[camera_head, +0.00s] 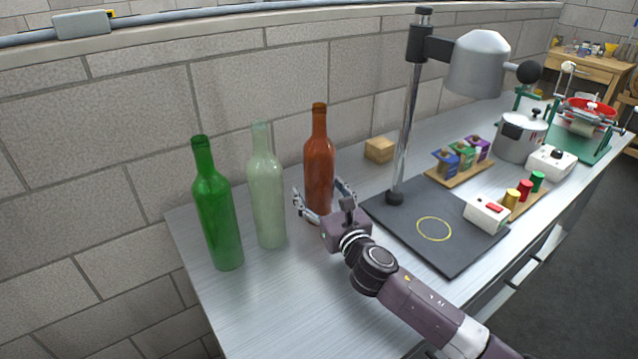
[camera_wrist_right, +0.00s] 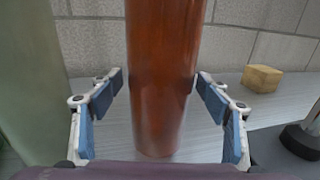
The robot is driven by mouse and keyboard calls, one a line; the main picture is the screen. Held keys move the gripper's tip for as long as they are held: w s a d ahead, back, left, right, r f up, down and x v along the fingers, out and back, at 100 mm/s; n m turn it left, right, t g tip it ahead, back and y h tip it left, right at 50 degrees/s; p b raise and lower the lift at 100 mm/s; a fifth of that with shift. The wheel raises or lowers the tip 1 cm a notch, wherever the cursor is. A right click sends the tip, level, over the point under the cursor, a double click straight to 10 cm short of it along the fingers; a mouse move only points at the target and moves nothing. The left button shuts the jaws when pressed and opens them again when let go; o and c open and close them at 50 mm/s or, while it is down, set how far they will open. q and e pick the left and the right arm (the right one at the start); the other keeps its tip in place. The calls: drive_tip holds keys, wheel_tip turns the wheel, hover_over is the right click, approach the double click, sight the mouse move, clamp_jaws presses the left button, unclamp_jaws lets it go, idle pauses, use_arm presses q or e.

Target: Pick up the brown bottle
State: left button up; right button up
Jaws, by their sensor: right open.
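The brown bottle (camera_head: 319,158) stands upright on the bench, the rightmost of three bottles in the head view. My right gripper (camera_head: 323,198) is open, with one finger on each side of the bottle's lower part. In the right wrist view the brown bottle (camera_wrist_right: 164,75) stands between the two blue-padded fingers of the right gripper (camera_wrist_right: 160,90). A gap shows between each finger and the glass. The bottle's top is outside the wrist view. My left gripper is not in view.
A pale green bottle (camera_head: 267,190) stands close left of the brown one, and a green bottle (camera_head: 217,207) further left. A wooden block (camera_head: 379,149) lies to the right. A dark base plate (camera_head: 462,262) carries a lamp-like stand (camera_head: 402,130). The bench front left is clear.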

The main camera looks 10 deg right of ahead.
sight(322, 113)
drive_tip(key=shift+c, duration=1)
drive_tip(key=c, duration=1.5)
drive_tip(key=shift+r, duration=0.1)
wheel_tip(322, 113, up, 20)
drive_tip(key=p, duration=0.3)
